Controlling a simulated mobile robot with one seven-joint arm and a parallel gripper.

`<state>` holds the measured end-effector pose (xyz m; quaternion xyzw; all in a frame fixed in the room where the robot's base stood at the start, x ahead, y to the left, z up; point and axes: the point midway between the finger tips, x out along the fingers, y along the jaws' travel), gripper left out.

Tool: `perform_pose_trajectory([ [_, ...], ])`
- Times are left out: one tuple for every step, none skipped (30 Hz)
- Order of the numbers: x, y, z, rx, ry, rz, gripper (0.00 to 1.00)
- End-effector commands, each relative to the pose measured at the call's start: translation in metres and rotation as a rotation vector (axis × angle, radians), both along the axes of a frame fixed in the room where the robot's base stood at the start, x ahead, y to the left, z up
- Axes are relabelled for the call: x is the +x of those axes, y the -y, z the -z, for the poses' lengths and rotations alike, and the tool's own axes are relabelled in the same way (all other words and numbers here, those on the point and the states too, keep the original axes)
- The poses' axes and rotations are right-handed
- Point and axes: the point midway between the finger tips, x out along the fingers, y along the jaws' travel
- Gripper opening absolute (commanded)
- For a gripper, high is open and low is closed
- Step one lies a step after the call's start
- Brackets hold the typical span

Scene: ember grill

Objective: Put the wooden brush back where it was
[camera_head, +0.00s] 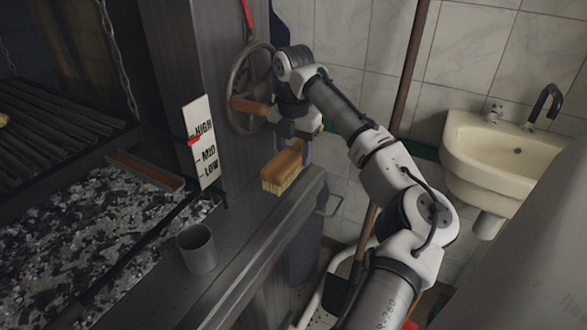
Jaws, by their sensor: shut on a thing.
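The wooden brush (283,168) has a brown wooden back and pale bristles that face down. It is at the right end of the dark counter ledge (235,237), near the ledge's outer edge. I cannot tell whether the bristles touch the ledge or hang just above it. My gripper (301,150) is right behind the brush, in front of the grill's handwheel, and is shut on the brush. Its fingertips are mostly hidden by the brush.
A grey metal cup (197,249) stands on the ledge, nearer than the brush. A HIGH/MID/LOW sign (203,143) rises to the left, beside the ash bed (85,225). The handwheel (248,90) is close to my wrist. A white sink (510,150) hangs at right.

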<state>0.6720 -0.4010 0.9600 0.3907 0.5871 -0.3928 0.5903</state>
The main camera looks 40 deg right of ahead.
Motion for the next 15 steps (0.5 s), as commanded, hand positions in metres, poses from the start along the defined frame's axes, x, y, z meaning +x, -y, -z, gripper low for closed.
perform_pose_trajectory([
  [-0.003,0.002,0.009,0.003,-0.004,0.005,0.24],
  [-0.003,0.002,0.012,0.003,-0.002,0.005,0.24],
  [-0.003,0.002,0.016,0.003,-0.003,0.004,0.24],
  [-0.003,0.002,0.019,0.003,-0.003,0.004,0.24],
  [-0.003,0.002,0.02,0.002,-0.002,0.004,0.24],
  [-0.003,0.002,0.023,0.003,-0.001,0.004,0.24],
  [-0.003,0.002,0.025,0.002,-0.002,0.004,0.24],
  [-0.003,0.002,0.028,0.003,-0.003,0.004,0.24],
  [-0.003,0.002,0.034,0.003,-0.003,0.005,0.24],
  [-0.003,0.002,0.038,0.003,-0.003,0.005,0.24],
  [-0.003,0.002,0.043,0.003,-0.004,0.004,0.24],
  [-0.003,0.002,0.05,0.003,-0.004,0.004,0.24],
  [-0.003,0.002,0.054,0.003,-0.004,0.005,0.24],
  [-0.002,0.001,0.054,0.001,-0.003,0.004,0.24],
  [-0.001,0.001,0.057,0.002,-0.003,0.004,0.24],
])
